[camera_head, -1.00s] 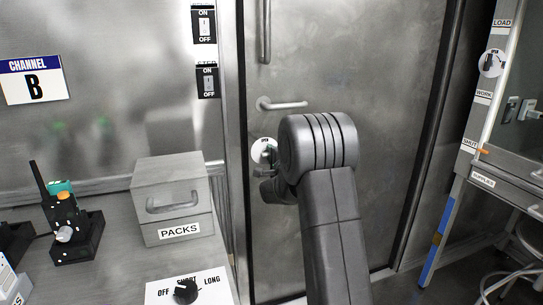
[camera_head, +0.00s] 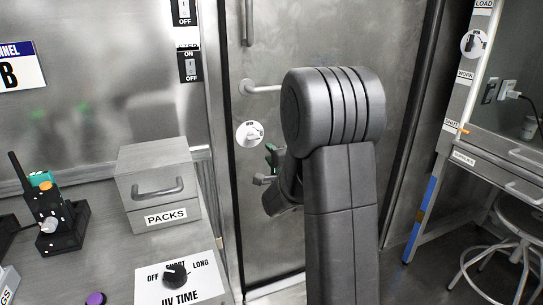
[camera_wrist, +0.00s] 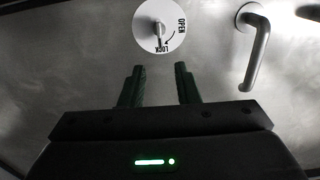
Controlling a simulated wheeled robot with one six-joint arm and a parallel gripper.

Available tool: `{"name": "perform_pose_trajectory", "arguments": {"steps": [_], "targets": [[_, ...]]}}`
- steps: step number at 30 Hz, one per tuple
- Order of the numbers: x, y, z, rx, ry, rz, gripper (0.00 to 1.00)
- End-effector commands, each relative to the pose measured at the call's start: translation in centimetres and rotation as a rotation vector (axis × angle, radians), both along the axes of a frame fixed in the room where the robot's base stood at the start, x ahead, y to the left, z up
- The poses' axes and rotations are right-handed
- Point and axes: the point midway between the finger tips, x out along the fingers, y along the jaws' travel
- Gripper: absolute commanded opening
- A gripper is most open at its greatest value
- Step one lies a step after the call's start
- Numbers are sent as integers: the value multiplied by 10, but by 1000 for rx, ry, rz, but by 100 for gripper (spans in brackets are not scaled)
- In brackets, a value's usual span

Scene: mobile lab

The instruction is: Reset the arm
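My arm (camera_head: 335,150) is bent in front of the metal door (camera_head: 400,40), its elbow high in the head view. My gripper shows in the wrist view (camera_wrist: 159,68), its two dark fingers apart with nothing between them. It points towards the door near a round white dial (camera_wrist: 160,25) marked OPEN and LOCK, with a small lever on it. The fingertips appear just short of the dial; I cannot tell the exact gap. In the head view the gripper is mostly hidden behind my arm. The dial also shows there (camera_head: 247,133).
A door handle (camera_wrist: 257,45) is right of the dial. At left, a bench holds a PACKS drawer box (camera_head: 165,155), a black device (camera_head: 60,225) and a UV TIME knob panel (camera_head: 205,285). A cabinet (camera_head: 520,160) and a stool (camera_head: 510,225) stand at right.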

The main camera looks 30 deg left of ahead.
Motion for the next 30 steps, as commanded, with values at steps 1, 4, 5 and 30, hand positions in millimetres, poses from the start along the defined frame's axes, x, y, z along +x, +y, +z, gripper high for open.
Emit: {"name": "perform_pose_trajectory", "arguments": {"steps": [1,4,5,30], "targets": [[-2,-2,0,0,0,0,29],[-3,-4,0,0,0,0,29],[-3,-4,0,0,0,0,29],[27,35,-1,1,-1,1,29]]}}
